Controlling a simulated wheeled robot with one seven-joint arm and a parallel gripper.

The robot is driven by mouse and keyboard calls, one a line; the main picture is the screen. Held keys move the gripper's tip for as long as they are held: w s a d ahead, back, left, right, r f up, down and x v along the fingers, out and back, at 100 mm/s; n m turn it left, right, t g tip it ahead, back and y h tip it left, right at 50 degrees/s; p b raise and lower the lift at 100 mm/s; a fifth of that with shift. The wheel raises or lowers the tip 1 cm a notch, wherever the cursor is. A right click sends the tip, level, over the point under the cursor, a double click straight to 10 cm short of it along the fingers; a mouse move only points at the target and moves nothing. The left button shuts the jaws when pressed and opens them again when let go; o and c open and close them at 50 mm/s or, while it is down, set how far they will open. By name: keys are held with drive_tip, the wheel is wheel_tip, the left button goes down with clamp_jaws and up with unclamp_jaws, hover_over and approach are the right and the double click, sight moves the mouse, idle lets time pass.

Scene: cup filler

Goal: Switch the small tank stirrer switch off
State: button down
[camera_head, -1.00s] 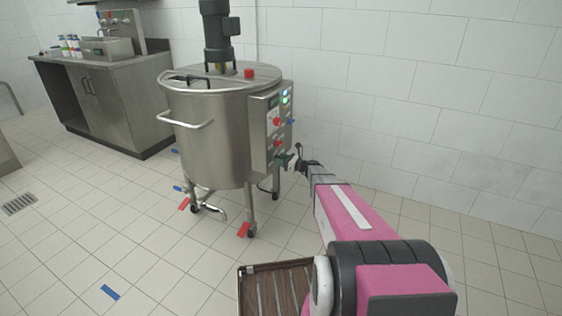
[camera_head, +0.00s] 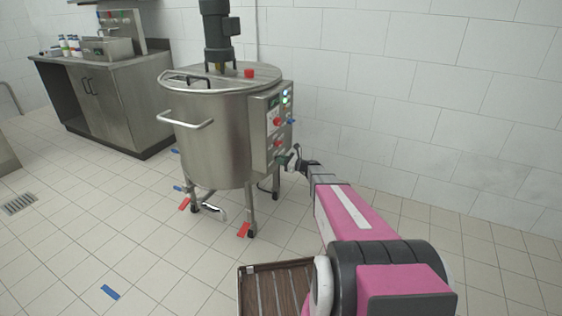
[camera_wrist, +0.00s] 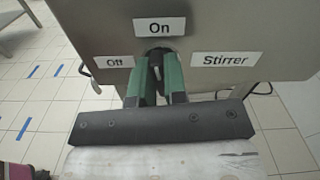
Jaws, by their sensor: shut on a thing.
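The small steel tank (camera_head: 205,130) stands on legs, with a control box (camera_head: 268,130) on its right side. In the wrist view, the dark stirrer switch (camera_wrist: 157,53) sits below the "On" label (camera_wrist: 160,26), with the "Off" label (camera_wrist: 114,62) to its left and the "Stirrer" label (camera_wrist: 225,60) to its right. My gripper (camera_wrist: 159,72) has its green fingers shut on the switch at the lower part of the box. The fingers hide most of the switch, so I cannot tell where it points. The gripper also shows in the head view (camera_head: 287,160).
Red knobs (camera_head: 277,121) and lit buttons are higher on the box. A motor (camera_head: 218,35) and a red button (camera_head: 249,73) are on the lid. A counter (camera_head: 105,100) stands behind to the left. The tiled floor to the right is clear.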

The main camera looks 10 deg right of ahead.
drive_tip(key=shift+s+a+f+n, duration=0.1)
drive_tip(key=shift+f+n, duration=0.05)
drive_tip(key=shift+n, duration=3.85)
drive_tip(key=shift+s+f+n, duration=0.1)
drive_tip(key=shift+f+n, duration=0.05)
drive_tip(key=shift+n, duration=3.85)
drive_tip(key=c, duration=1.2)
unclamp_jaws()
drive_tip(key=shift+o, duration=0.2)
drive_tip(key=v, duration=1)
drive_tip(key=shift+s+d, duration=0.25)
drive_tip(key=shift+d, duration=0.05)
